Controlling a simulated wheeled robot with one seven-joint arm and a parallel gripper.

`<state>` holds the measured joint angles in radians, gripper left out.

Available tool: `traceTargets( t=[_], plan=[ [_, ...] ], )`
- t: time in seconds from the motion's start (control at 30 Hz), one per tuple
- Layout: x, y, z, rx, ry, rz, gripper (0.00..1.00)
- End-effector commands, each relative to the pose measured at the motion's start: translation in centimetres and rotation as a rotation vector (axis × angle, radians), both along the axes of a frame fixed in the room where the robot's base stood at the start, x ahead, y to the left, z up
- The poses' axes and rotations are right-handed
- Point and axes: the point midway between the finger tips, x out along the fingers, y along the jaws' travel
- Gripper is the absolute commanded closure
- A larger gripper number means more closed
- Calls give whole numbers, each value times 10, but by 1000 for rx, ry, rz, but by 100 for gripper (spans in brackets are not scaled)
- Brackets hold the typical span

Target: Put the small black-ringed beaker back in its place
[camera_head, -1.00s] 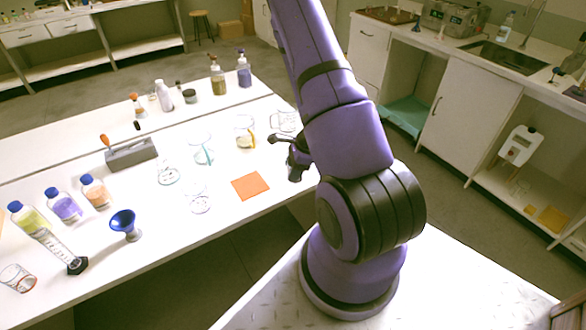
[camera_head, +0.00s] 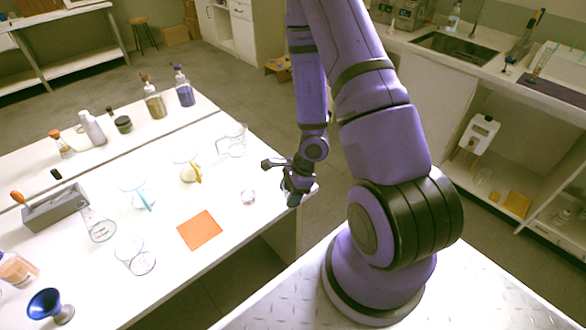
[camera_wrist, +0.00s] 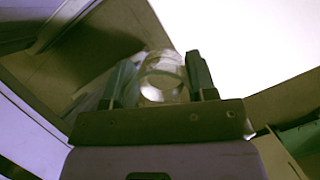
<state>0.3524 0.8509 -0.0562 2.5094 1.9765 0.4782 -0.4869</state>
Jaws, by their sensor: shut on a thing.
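My gripper (camera_head: 293,196) hangs at the right edge of the white table (camera_head: 255,222) in the head view. In the wrist view, its two dark fingers (camera_wrist: 163,82) are shut on a small clear glass beaker (camera_wrist: 163,76). The beaker sits between the fingers with a pale round rim; I cannot make out a black ring. In the head view the held beaker is hard to see behind the fingers. A small round clear glass piece (camera_head: 248,197) shows on the table just left of my gripper.
An orange square (camera_head: 200,230) lies flat on the table. Clear beakers stand around it: one with a yellow mark (camera_head: 188,172), one with a cyan mark (camera_head: 138,195), one farther back (camera_head: 232,140). Floor lies beyond the table's right edge.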

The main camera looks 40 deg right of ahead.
Motion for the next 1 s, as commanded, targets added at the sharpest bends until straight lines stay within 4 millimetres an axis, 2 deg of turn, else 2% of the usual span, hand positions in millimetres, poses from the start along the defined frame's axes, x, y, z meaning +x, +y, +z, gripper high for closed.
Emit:
traceTargets(
  t=[0.2, 0.6, 0.77, 1.0],
  plan=[
    [41, -17, -4, -1, -7, -2, 74],
    [108, -43, -11, -4, -5, 2, 74],
    [127, -51, -13, -3, -3, 0, 74],
    [138, -55, -14, -3, -3, -1, 74]
  ],
)
